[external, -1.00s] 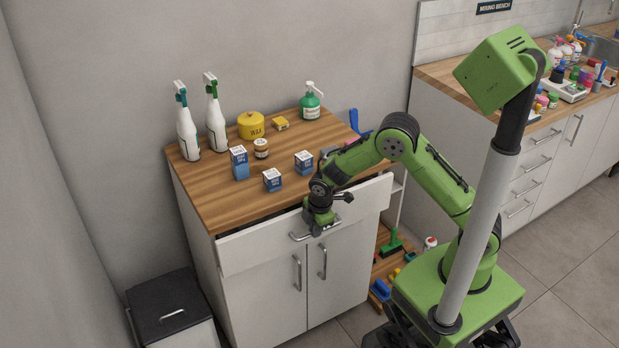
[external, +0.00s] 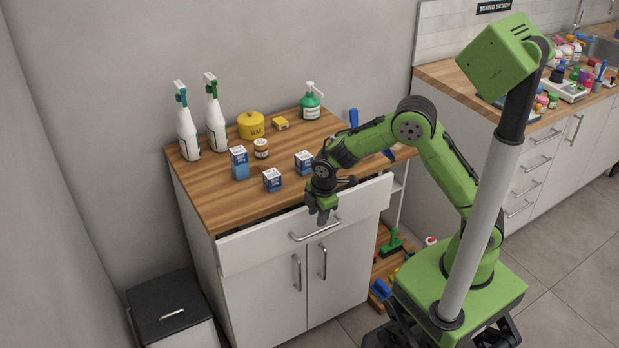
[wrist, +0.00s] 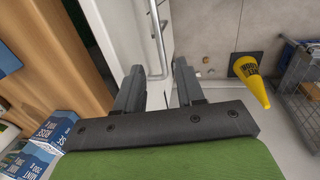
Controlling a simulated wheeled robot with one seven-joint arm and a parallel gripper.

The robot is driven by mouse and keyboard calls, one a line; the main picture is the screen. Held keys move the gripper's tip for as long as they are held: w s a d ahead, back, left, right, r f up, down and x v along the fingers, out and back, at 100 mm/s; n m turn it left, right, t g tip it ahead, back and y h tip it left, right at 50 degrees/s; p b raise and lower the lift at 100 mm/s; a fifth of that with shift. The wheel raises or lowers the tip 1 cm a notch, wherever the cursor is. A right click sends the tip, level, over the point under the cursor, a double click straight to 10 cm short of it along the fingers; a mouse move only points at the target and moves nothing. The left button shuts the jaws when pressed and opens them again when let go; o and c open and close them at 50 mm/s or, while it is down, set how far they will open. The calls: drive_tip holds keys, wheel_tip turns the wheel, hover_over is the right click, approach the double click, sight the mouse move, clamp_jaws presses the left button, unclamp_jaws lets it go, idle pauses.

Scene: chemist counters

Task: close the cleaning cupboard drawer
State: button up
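The cleaning cupboard drawer (external: 260,250) is a wide white front below the wooden top. It stands a little out from the cupboard, with a dark gap behind its top edge. My gripper (external: 323,217) is just above the handle at the drawer front, pointing down. In the wrist view my gripper (wrist: 158,82) has its two fingers apart with nothing held between them. I cannot tell whether a finger touches the drawer front.
Blue-and-white boxes (external: 272,180) stand near the top's front edge, close to my wrist. Spray bottles (external: 187,130), a yellow tin (external: 251,125) and a green bottle (external: 310,103) stand behind. A black-lidded bin (external: 172,305) is at lower left. A yellow cone (wrist: 250,80) stands on the floor.

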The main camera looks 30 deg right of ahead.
wheel_tip(320, 180, up, 8)
drive_tip(key=s+p, duration=0.1)
drive_tip(key=p, duration=0.1)
drive_tip(key=shift+s+r, duration=0.25)
drive_tip(key=shift+s, duration=0.1)
